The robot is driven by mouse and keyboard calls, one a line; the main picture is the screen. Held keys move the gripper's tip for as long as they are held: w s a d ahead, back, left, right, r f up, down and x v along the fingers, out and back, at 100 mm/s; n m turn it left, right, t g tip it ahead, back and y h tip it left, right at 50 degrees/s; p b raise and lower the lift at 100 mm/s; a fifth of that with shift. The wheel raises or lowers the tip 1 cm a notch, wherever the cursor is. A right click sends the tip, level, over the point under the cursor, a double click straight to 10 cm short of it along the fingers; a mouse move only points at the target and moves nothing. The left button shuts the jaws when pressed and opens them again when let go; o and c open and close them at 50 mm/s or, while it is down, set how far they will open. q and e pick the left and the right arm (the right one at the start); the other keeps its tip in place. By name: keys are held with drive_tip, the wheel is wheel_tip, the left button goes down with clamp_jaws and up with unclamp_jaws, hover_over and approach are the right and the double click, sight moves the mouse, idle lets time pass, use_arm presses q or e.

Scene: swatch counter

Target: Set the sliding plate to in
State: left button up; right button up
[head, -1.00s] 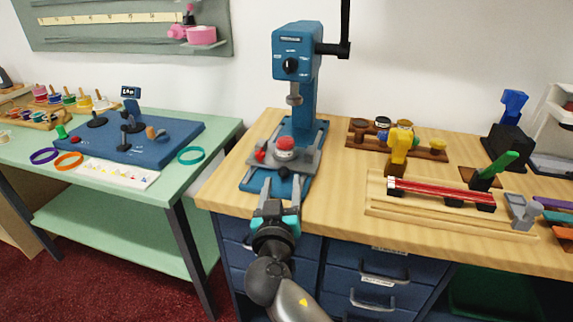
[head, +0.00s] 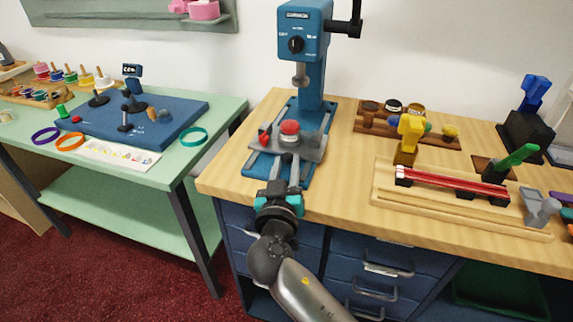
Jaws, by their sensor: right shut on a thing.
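The sliding plate (head: 306,152) is a grey plate lying across the blue base (head: 257,166) of the drill press (head: 305,40). It carries a round red-topped part (head: 289,128) and a red piece (head: 264,134) at its left. My right gripper (head: 286,163) is at the plate's front edge, low over the base. Its fingers are shut on the plate's small dark front knob, which they mostly hide. My left gripper is not in view.
The green table (head: 215,123) with a blue board stands left, across a gap. Bare wood lies right of the press base.

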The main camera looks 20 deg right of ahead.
clamp_jaws()
idle(0.9)
